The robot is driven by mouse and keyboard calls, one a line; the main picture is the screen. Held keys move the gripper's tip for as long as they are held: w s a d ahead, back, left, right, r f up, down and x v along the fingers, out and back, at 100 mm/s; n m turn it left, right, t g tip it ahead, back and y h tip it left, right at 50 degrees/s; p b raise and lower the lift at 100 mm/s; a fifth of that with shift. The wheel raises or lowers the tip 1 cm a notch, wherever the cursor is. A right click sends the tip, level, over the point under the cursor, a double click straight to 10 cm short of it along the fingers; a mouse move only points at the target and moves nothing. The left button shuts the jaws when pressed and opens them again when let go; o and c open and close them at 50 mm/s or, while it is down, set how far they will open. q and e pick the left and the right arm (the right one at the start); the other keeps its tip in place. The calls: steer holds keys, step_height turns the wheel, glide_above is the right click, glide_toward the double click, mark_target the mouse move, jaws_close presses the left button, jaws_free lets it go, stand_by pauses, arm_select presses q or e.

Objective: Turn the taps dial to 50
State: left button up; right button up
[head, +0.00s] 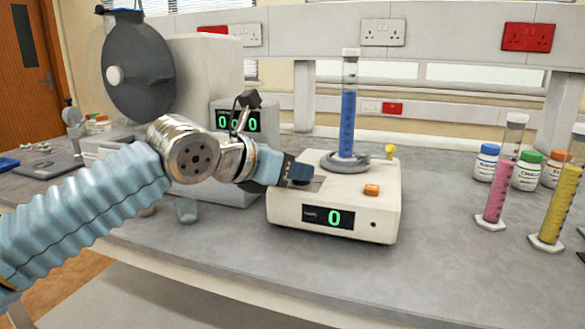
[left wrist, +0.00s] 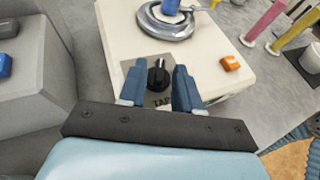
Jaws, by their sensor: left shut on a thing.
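The tapping machine (head: 335,185) is a cream box on the bench, and its front display (head: 329,217) reads a green 0. The taps dial (left wrist: 157,77) is a small black knob on a grey plate on top, at the left, with a pale mark at its far side. My left gripper (head: 290,172) reaches it from the left; in the left wrist view its blue fingers (left wrist: 158,84) stand on either side of the dial, shut on it. The dial is largely hidden by the gripper in the head view. My right gripper is not in view.
A tall cylinder of blue powder (head: 347,122) stands upright on the machine's round holder, behind the dial. An orange button (head: 371,190) is at right. Pink (head: 495,195) and yellow (head: 556,210) cylinders stand further right. A grey instrument (head: 205,75) stands behind my left arm.

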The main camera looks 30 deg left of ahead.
arm_select(q)
steer(key=o, duration=0.7)
steer(key=shift+c, duration=0.2)
steer(key=v, duration=1.3)
steer(key=shift+s+a+r+b, duration=0.15)
steer(key=shift+s+r+b, duration=0.1)
steer(key=shift+s+b, duration=0.05)
